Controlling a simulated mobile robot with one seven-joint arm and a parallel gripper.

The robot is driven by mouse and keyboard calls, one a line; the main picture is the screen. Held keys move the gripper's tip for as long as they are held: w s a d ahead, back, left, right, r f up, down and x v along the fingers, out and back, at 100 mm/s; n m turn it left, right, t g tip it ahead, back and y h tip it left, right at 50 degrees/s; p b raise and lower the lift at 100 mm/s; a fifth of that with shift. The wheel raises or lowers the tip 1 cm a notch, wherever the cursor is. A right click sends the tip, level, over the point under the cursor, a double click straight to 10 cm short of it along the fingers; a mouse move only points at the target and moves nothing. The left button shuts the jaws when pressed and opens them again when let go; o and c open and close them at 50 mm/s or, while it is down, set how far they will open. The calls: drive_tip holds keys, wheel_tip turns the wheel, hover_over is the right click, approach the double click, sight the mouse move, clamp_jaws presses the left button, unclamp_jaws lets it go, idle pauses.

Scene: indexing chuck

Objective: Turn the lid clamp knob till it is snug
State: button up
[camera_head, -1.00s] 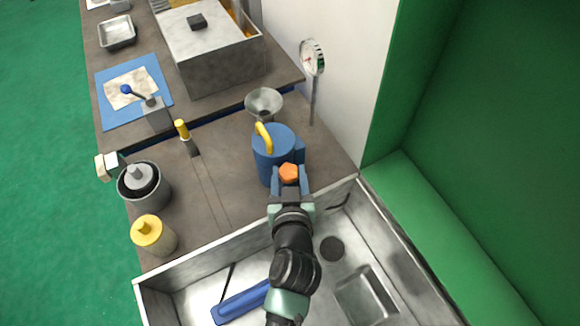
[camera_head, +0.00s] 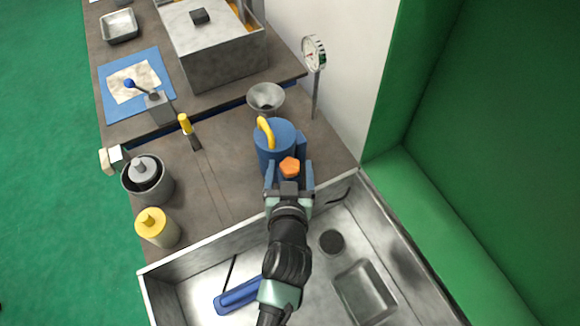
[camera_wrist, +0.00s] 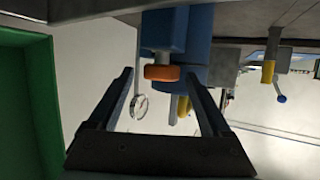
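The lid clamp knob is orange (camera_head: 289,167) and sits on the near side of a blue canister (camera_head: 275,146) with a yellow handle (camera_head: 264,131). My gripper (camera_head: 289,176) is open, with one blue finger on each side of the knob in the head view. In the wrist view, the orange knob (camera_wrist: 160,73) shows between the fingertips of my gripper (camera_wrist: 160,75), with a gap on both sides. It appears level with the tips or slightly beyond them; I cannot tell exactly. Nothing is held.
A steel sink (camera_head: 330,270) lies below my arm, with a blue tool (camera_head: 238,297) in it. A funnel (camera_head: 265,97) and a dial gauge (camera_head: 314,52) stand behind the canister. A green wall (camera_head: 480,120) bounds the right.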

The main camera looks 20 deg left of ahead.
drive_tip(key=b+v, duration=0.2)
drive_tip(key=v, duration=1.1)
drive_tip(key=shift+b, duration=0.35)
drive_tip(key=shift+r, duration=0.1)
drive_tip(key=w+d+n+g+y+b, duration=0.2)
drive_tip(key=w+d+n+g+y, duration=0.1)
drive_tip(key=d+n+y, duration=0.1)
drive_tip(key=shift+n, duration=0.3)
drive_tip(key=p+x, duration=0.2)
drive_tip(key=x, duration=1.1)
